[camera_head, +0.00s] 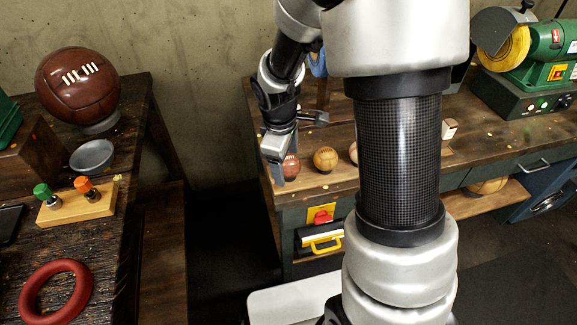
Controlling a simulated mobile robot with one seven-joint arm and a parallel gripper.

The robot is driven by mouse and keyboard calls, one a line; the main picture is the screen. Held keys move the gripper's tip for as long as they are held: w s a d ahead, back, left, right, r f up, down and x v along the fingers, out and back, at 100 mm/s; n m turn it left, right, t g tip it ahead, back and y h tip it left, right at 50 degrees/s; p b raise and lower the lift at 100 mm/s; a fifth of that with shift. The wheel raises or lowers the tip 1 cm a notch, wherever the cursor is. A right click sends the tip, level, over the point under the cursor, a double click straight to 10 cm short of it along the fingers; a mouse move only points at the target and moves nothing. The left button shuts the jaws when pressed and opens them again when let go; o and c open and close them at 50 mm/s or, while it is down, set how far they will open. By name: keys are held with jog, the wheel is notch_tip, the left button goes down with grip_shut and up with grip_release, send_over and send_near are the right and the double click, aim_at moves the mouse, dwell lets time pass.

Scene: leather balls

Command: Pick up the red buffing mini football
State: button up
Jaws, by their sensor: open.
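A small reddish-brown ball (291,168), which looks like the red mini football, sits on the front left corner of the wooden workbench (340,180). My gripper (284,168) is open and points down at this ball. One finger shows along the ball's left side, and the gripper body covers the ball's upper left part. I cannot tell whether the fingers touch it, and the other finger is not clearly visible.
A tan ball (326,159) sits just right of the reddish one. Another ball (353,153) is partly hidden by my arm. A green grinder (535,60) stands at the back right. A left bench holds a large brown ball (78,88) and a red ring (56,291).

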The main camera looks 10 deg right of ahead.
jog(key=c, duration=1)
jog(key=shift+r, duration=0.1)
